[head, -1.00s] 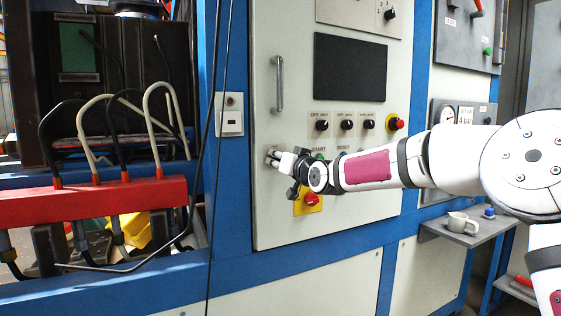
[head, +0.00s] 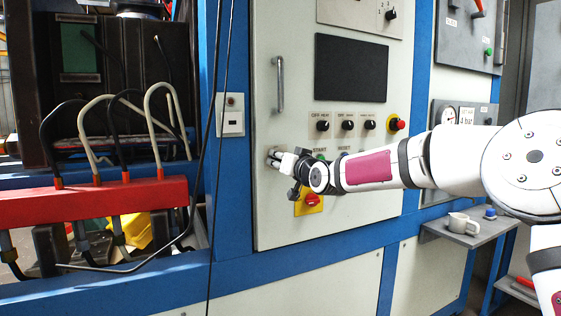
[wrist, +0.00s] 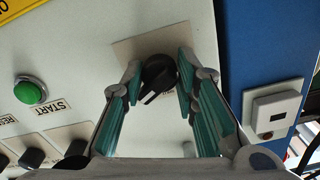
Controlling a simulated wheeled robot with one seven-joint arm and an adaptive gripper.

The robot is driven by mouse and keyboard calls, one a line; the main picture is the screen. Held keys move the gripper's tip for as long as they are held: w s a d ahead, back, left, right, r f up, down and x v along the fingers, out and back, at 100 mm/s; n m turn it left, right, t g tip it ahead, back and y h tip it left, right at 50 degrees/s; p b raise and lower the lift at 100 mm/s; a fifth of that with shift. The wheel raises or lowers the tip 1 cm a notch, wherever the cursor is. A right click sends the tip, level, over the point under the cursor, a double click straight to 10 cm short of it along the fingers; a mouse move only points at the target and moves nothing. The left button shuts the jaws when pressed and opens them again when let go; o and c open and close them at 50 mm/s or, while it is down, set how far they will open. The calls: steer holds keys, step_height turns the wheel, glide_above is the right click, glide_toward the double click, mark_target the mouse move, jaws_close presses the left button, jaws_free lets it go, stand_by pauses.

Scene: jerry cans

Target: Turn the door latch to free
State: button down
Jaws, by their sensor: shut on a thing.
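The door latch (wrist: 157,77) is a round black knob with a white pointer line, on a pale square plate on the cabinet door. In the wrist view its pointer slants to the lower left, and lettering beside it is partly hidden. My gripper (wrist: 160,68) has one green-padded finger on each side of the knob and is shut on it. In the head view, my gripper (head: 276,160) is at the left edge of the cabinet door (head: 290,215) and hides most of the latch.
A vertical door handle (head: 280,84) is above. Black cables (head: 218,90) hang to the left.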

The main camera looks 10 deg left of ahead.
steer(key=shift+r, duration=0.35)
steer(key=c, duration=1.2)
jaws_free()
steer(key=shift+c, duration=0.2)
steer(key=shift+f, duration=0.1)
steer(key=shift+s+d, duration=0.1)
steer(key=v, duration=1.1)
steer(key=shift+s+d, duration=0.2)
steer(key=shift+s, duration=0.1)
